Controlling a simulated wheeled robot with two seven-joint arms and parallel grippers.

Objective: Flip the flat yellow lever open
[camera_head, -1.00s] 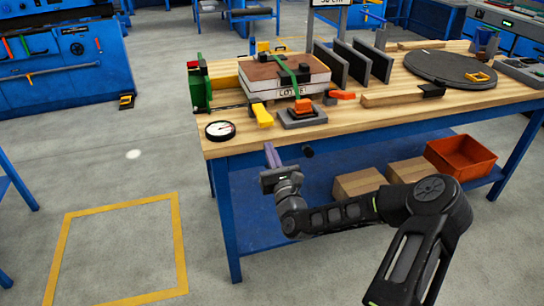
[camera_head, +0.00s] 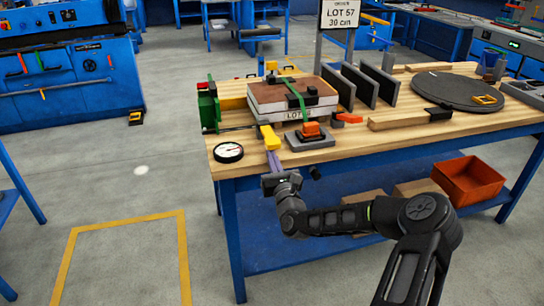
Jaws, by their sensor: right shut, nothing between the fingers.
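The flat yellow lever (camera_head: 270,137) lies at the front edge of the wooden bench top, pointing toward me, left of the orange-topped grey block. My right gripper (camera_head: 272,157) is at the bench's front edge, just below the lever's near end. Its narrow fingers are shut with nothing between them. The fingertips meet the lever's near end in the picture; I cannot tell whether they touch it. My left gripper is not in view.
A strapped panel stack (camera_head: 268,99) labelled LOT 57 sits behind the lever. A round gauge (camera_head: 228,152) lies to its left and the orange-topped block (camera_head: 310,134) to its right. A green clamp (camera_head: 208,107) stands at the bench's left end.

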